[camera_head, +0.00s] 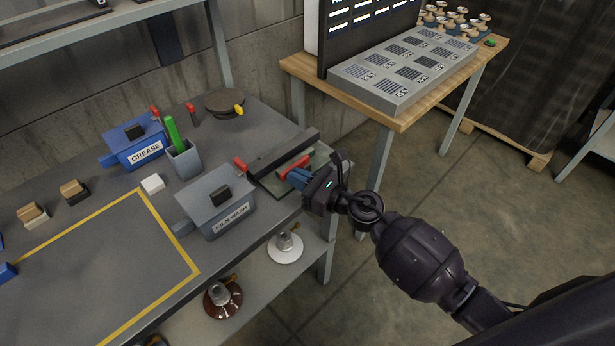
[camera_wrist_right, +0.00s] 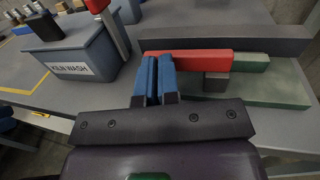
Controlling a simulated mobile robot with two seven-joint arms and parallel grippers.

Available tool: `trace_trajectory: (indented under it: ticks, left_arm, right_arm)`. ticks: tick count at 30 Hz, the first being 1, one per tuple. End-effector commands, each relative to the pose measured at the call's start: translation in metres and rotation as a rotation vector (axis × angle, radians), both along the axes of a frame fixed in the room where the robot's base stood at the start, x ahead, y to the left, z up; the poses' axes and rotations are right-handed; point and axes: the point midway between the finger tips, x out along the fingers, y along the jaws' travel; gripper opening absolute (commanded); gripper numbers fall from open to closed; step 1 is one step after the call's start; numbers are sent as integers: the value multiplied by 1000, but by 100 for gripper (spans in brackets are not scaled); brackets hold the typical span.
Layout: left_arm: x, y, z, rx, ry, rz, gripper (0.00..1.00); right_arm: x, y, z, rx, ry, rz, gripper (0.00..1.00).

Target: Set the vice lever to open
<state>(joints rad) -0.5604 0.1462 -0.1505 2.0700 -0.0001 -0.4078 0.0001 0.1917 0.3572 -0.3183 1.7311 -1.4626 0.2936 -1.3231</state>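The vice (camera_head: 270,152) stands at the right end of the grey bench, with a long dark bar behind a green base (camera_wrist_right: 270,88). Its lever looks like the red bar (camera_head: 295,166), lying crosswise in the right wrist view (camera_wrist_right: 205,60). My right gripper (camera_head: 294,177) is at this bar with its blue fingers (camera_wrist_right: 157,75) close together. The fingers overlap the bar's near edge; nothing shows between them, and I cannot tell whether they touch it. At the left edge, two blue tips that look like my left gripper (camera_head: 4,258) stand apart.
The grey kiln wash box (camera_head: 205,209) stands left of the vice, near a red-handled tool (camera_head: 240,163). The yellow-framed area is clear.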

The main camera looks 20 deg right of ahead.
Motion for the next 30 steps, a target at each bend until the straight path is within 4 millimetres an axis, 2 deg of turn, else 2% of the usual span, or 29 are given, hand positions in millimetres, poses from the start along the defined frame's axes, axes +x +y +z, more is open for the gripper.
trace_trajectory:
  ticks: [19,30]
  left_arm:
    - [-4,2,-1,5,7,-2,43]
    - [4,-1,-1,-2,-6,-2,43]
  right_arm:
    - [1,7,0,2,1,9,0]
    - [3,1,-2,-1,2,9,0]
